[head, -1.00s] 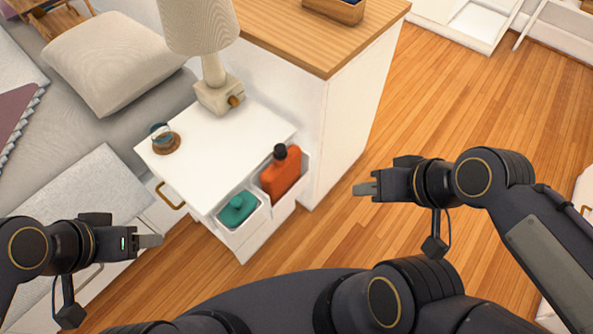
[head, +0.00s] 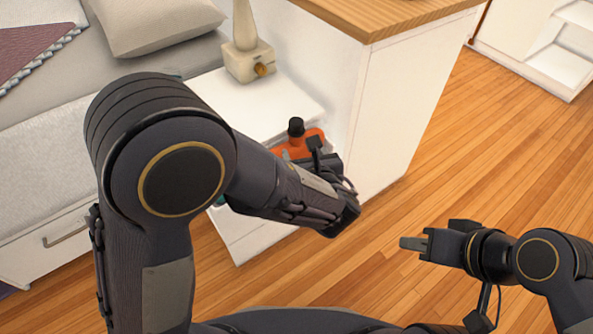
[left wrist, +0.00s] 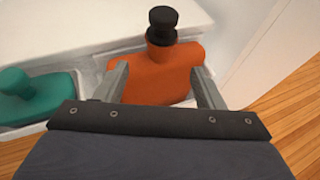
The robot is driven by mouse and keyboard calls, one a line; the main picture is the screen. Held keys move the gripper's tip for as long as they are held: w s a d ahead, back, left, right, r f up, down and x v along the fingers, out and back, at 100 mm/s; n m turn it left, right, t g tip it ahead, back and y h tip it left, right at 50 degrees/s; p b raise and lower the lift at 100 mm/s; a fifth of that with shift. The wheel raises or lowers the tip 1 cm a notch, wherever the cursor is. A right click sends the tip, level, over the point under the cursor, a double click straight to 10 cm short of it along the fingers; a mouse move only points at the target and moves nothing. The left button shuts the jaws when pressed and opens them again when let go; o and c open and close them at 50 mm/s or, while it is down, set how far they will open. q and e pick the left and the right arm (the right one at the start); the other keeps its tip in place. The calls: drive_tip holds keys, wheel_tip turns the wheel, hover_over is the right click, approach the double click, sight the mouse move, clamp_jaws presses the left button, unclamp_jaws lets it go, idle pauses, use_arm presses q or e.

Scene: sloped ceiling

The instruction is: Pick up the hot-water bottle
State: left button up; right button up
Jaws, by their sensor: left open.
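The hot-water bottle is orange with a black stopper (head: 296,127) and stands upright in a white compartment beside the nightstand top. In the head view its orange shoulder (head: 287,150) shows behind my left arm, which hides the rest. In the left wrist view the orange body (left wrist: 158,75) fills the middle. My left gripper (left wrist: 160,70) is open, one finger on each side of the body below the shoulders; I cannot tell whether they touch it. My right gripper (head: 412,243) is over the floor at the right, apart from the bottle; its jaw opening is unclear.
A teal lidded-looking object (left wrist: 40,97) sits in the neighbouring compartment, left of the bottle. A lamp (head: 247,57) stands on the white nightstand (head: 270,98). A tall white cabinet side (head: 385,110) rises close to the right of the bottle. Wooden floor (head: 480,170) is clear at right.

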sight(298, 139)
use_arm(q)
drive_tip(key=b+x, duration=0.2)
drive_tip(key=x, duration=0.4)
drive_tip(key=shift+w+r, duration=0.15)
drive_tip(key=shift+w, duration=0.1)
drive_tip(key=shift+c, duration=0.2)
drive_tip(key=c, duration=0.7)
drive_tip(key=shift+r, duration=0.1)
drive_tip(key=shift+c, duration=0.9)
